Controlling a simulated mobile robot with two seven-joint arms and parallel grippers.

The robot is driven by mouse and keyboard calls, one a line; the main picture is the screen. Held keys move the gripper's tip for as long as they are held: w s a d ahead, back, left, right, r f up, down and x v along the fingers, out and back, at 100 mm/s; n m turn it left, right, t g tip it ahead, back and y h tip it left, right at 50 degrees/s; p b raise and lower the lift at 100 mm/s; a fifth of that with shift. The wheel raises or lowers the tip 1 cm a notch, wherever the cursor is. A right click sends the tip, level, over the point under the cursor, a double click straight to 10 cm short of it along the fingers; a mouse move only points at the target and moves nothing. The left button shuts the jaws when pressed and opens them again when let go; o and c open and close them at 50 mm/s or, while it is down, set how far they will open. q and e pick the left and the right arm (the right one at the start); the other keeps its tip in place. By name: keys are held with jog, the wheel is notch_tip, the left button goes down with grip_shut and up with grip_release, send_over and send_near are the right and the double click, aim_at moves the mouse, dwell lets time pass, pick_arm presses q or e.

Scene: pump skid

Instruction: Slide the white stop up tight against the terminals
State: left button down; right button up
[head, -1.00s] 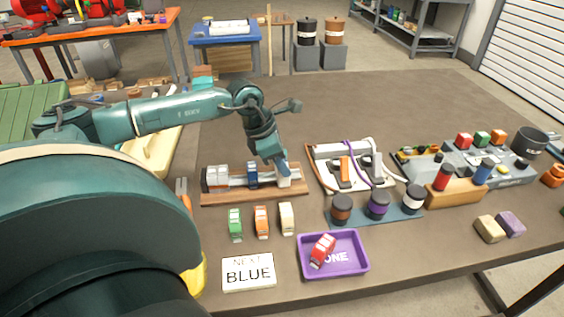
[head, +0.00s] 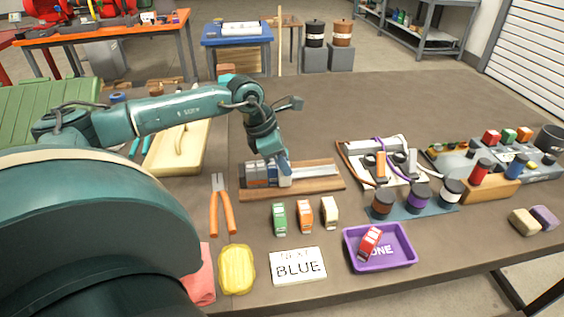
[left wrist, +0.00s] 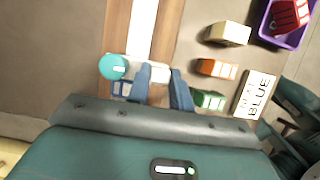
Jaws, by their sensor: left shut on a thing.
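The white stop (head: 285,181) sits on the metal rail (head: 318,171) of a wooden board in the head view. Grey and blue terminals (head: 257,174) stand at the left part of the rail, right beside the stop; I see no clear gap between them. My left gripper (head: 281,170) is down over the rail and shut on the stop. In the left wrist view the stop (left wrist: 159,72) shows between the blue fingers (left wrist: 162,88), with a blue terminal (left wrist: 122,89) beside it. The fingers hide part of the contact.
Green, orange and cream blocks (head: 304,217) stand in front of the board. A card reading NEXT BLUE (head: 298,267), orange-handled pliers (head: 229,212) and a purple tray (head: 405,258) with a red block lie nearer. A wired panel (head: 350,150) stands to the right.

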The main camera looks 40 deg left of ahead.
pick_arm(q)
jog(key=shift+a, duration=0.15)
jog(key=c, duration=1.2)
grip_release()
jog(key=shift+s, duration=0.1)
jog(key=shift+c, duration=0.2)
jog(key=shift+r, duration=0.1)
jog(key=v, duration=1.3)
jog(key=shift+b, duration=0.3)
